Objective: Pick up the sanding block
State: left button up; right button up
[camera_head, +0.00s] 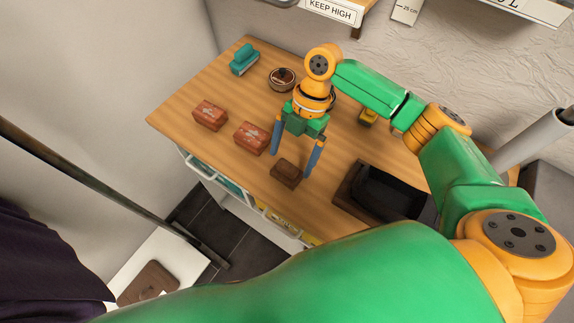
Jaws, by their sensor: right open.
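A small dark brown block (286,173), which looks like the sanding block, lies on the wooden table near its front edge. My right gripper (292,163) points down over it. Its two blue fingers are apart, one to the left and one to the right of the block. The gripper is open and holds nothing. I cannot tell whether the fingertips reach down beside the block or are still above it. My left gripper is not in view.
Two reddish patterned boxes (209,115) (251,138) stand left of the gripper. A teal object (244,60) and a round dark container (282,79) are behind. A yellow item (368,116) and a dark tray (348,190) are to the right. The table's left end (172,115) is clear.

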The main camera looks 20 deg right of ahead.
aim_at(289, 164)
jog(key=shift+s+a+f, duration=0.3)
jog(key=shift+s+f, duration=0.1)
jog(key=shift+f, duration=0.15)
jog(key=shift+s+a+f, duration=0.3)
jog(key=shift+s+f, duration=0.05)
jog(key=shift+f, duration=0.15)
jog(key=shift+w+f, duration=0.3)
jog(key=shift+f, duration=0.05)
jog(key=shift+w, duration=0.1)
jog(key=shift+c, duration=0.4)
jog(key=c, duration=0.4)
jog(key=shift+s+r, duration=0.1)
jog(key=shift+s, duration=0.1)
jog(key=c, duration=0.8)
jog(key=shift+o, duration=0.2)
jog(key=shift+w+r, duration=0.15)
jog(key=shift+r, duration=0.25)
jog(key=shift+r+b, duration=0.6)
jog(key=shift+r, duration=0.1)
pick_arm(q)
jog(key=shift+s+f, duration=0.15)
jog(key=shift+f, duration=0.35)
pick_arm(e)
jog(key=s+a+r, duration=0.3)
jog(key=s+r, duration=0.7)
jog(key=s, duration=0.3)
jog(key=shift+s+a+r, duration=0.3)
jog(key=shift+s+r, duration=0.05)
jog(key=shift+r, duration=0.05)
